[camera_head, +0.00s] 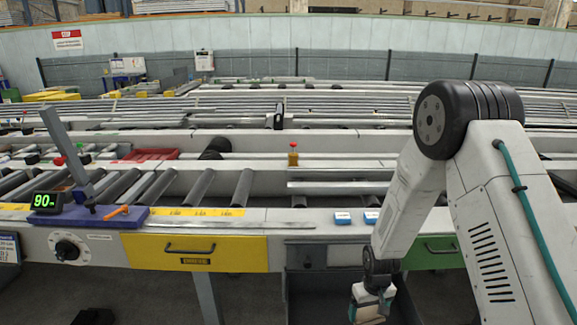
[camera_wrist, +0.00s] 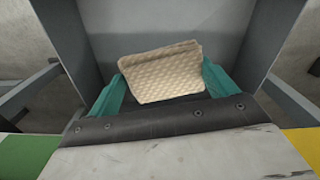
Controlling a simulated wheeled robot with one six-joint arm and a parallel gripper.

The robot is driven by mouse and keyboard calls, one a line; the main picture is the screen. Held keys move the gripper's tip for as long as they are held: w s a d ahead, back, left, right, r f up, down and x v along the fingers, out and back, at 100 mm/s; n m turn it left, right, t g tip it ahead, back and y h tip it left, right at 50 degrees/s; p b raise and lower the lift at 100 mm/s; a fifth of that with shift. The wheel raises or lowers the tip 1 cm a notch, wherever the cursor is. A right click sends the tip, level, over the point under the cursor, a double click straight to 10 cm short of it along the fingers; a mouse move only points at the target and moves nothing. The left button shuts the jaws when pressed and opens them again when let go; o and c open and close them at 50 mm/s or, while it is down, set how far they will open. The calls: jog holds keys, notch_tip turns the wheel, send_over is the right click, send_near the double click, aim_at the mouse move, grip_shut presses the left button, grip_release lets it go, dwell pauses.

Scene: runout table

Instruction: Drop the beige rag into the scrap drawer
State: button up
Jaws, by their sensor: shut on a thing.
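My gripper (camera_wrist: 160,88), with teal fingers, is shut on the beige rag (camera_wrist: 165,70), a quilted, folded cloth. The rag sits between the two fingers with its upper part sticking out beyond them. In the head view my gripper (camera_head: 371,300) is low at the bottom right of centre, and only a little of the rag shows there. A grey open drawer (camera_wrist: 252,45), which looks like the scrap drawer, has walls on both sides of the rag in the wrist view. The rag appears over or inside it; its exact height above the bottom is unclear.
A yellow drawer (camera_head: 150,251) is left of the grey opening, and a green drawer (camera_head: 445,257) is to its right, partly behind my arm. Blue-and-white boxes (camera_head: 343,217) lie on the ledge above.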

aim_at(369, 312)
jog(key=shift+f, duration=1.75)
jog(key=o, duration=0.9)
jog(key=shift+r, duration=3.95)
